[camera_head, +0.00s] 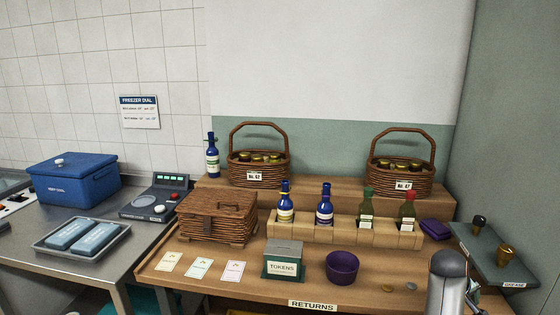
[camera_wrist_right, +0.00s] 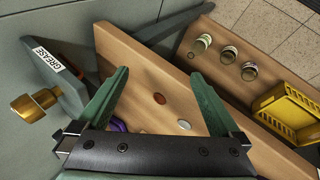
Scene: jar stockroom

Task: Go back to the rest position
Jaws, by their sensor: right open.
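My right gripper (camera_wrist_right: 160,76) shows in the right wrist view with its two green fingers spread wide and nothing between them. It hangs above the right part of the wooden returns table (camera_wrist_right: 138,58). A brown coin (camera_wrist_right: 159,98) and a silver coin (camera_wrist_right: 184,124) lie on the table below, seen between the fingers and apart from them. In the head view a grey upright piece of my right arm (camera_head: 447,285) stands at the lower right; the fingers are hidden there. My left gripper is in neither view.
The grease shelf (camera_head: 490,258) is on the right wall, near the gripper. The table holds a purple bowl (camera_head: 342,266), tokens box (camera_head: 283,258), bottle rack (camera_head: 345,230) and wicker hamper (camera_head: 217,216). A yellow crate (camera_wrist_right: 290,108) stands lower down. Bare table lies around the coins.

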